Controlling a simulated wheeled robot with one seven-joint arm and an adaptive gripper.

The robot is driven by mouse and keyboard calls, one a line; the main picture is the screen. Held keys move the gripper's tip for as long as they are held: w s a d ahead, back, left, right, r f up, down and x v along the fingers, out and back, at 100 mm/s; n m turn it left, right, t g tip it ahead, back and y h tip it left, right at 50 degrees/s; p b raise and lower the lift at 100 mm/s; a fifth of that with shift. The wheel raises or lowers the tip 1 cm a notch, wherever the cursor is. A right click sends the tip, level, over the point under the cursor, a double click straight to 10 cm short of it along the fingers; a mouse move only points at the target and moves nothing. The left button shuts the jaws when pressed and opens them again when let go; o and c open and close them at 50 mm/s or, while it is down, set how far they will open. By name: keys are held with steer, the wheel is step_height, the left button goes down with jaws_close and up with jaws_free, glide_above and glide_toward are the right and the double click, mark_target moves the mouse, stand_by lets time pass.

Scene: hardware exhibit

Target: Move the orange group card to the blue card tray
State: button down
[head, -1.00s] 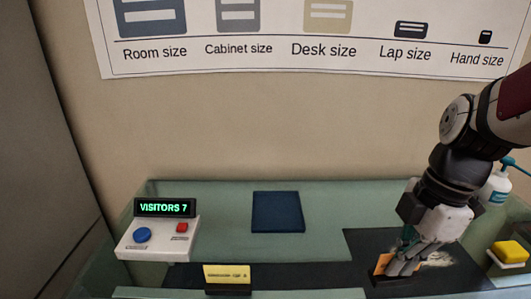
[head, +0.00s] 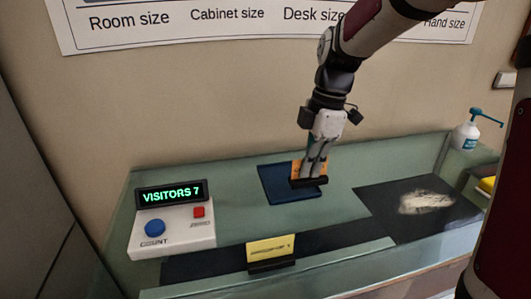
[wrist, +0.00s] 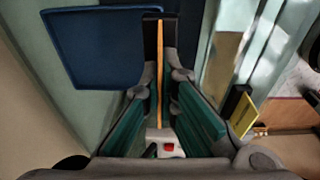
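The orange group card (head: 297,168) stands in a small black base (head: 309,183). My gripper (head: 316,172) is shut on the card from above and holds it upright. In the wrist view the orange card (wrist: 160,65) shows edge-on as a thin strip between the two fingers (wrist: 160,100). The blue card tray (head: 272,186) lies flat on the counter. In the head view the card and its base overlap the tray's right part. In the wrist view the tray (wrist: 92,55) lies left of the card. The gap between base and tray is hard to judge.
A counter box (head: 172,238) reading VISITORS 7 stands at left. A yellow card (head: 270,249) in a black base stands at the front on a dark strip. A dark mat (head: 385,205) with a pale smear lies right. A pump bottle (head: 467,136) stands at back right.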

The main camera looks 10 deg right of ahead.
steer(key=w, duration=0.2)
steer(key=w+a, duration=0.1)
steer(key=w, duration=0.1)
steer(key=w+a, duration=0.1)
steer(key=w, duration=0.2)
steer(key=shift+a+f, duration=0.2)
steer(key=shift+f, duration=0.2)
steer(key=shift+w+f+p, duration=0.1)
steer(key=shift+f+p, duration=0.35)
steer(key=shift+f, duration=1.3)
steer(key=shift+f, duration=0.15)
steer(key=c, duration=1.9)
jaws_free()
steer(key=shift+o, duration=0.5)
step_height(320, 180, up, 12)
steer(key=d+b, duration=0.1)
steer(key=d, duration=0.1)
steer(key=s+a+r+m+t+h, duration=0.1)
steer(key=s+a+r+m+t, duration=0.15)
steer(key=s+m, duration=0.85)
steer(key=s+f+m+t, duration=0.1)
steer(key=s+f+m, duration=0.1)
steer(key=s, duration=0.6)
steer(key=s+f+m+t, duration=0.1)
steer(key=s+f+m, duration=0.2)
steer(key=s+m, duration=0.2)
steer(key=s, duration=0.3)
steer(key=shift+s+d+f+h, duration=0.3)
steer(key=shift+d+h, duration=0.1)
